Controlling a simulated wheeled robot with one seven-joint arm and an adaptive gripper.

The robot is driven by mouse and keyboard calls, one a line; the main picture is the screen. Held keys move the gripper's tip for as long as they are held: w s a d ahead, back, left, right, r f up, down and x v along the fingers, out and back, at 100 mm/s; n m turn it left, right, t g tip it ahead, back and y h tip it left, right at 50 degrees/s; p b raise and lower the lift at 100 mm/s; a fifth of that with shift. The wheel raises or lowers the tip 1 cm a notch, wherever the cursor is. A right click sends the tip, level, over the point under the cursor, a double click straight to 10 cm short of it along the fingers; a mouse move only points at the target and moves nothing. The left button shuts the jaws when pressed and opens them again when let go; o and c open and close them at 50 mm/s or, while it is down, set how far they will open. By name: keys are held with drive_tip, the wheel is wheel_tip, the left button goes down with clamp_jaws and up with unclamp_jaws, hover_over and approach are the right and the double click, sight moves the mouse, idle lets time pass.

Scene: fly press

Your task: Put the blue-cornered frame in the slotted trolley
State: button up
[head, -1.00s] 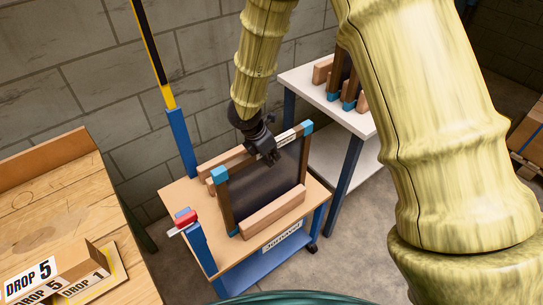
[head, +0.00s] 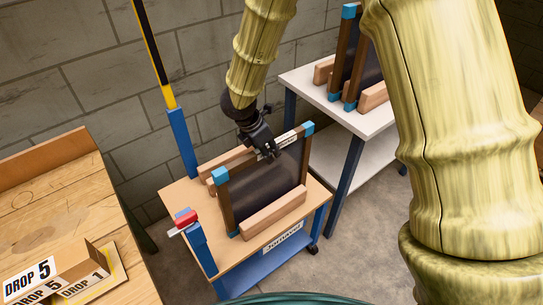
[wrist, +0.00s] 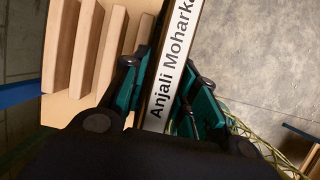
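The blue-cornered frame (head: 263,182) has a dark panel and brown sides. It stands upright on the wooden-topped trolley (head: 180,193), between the front wooden bar (head: 273,214) and the bars behind it. My gripper (head: 269,154) is at the middle of its top edge. In the wrist view the fingers of my gripper (wrist: 167,95) straddle the top bar of the frame (wrist: 175,65), which has a white name label. The fingers look spread, with narrow gaps beside the bar. The lower edge of the frame is mostly hidden by the front bar.
A white-topped table (head: 378,120) at the back right holds more blue-cornered frames (head: 345,60) between wooden blocks. A wooden bench (head: 45,215) with DROP signs is at the left. A red-topped blue post (head: 187,219) rises at the trolley's near left corner.

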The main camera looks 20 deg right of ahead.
drive_tip(key=v, duration=0.8)
drive_tip(key=shift+b, duration=0.35)
idle(0.8)
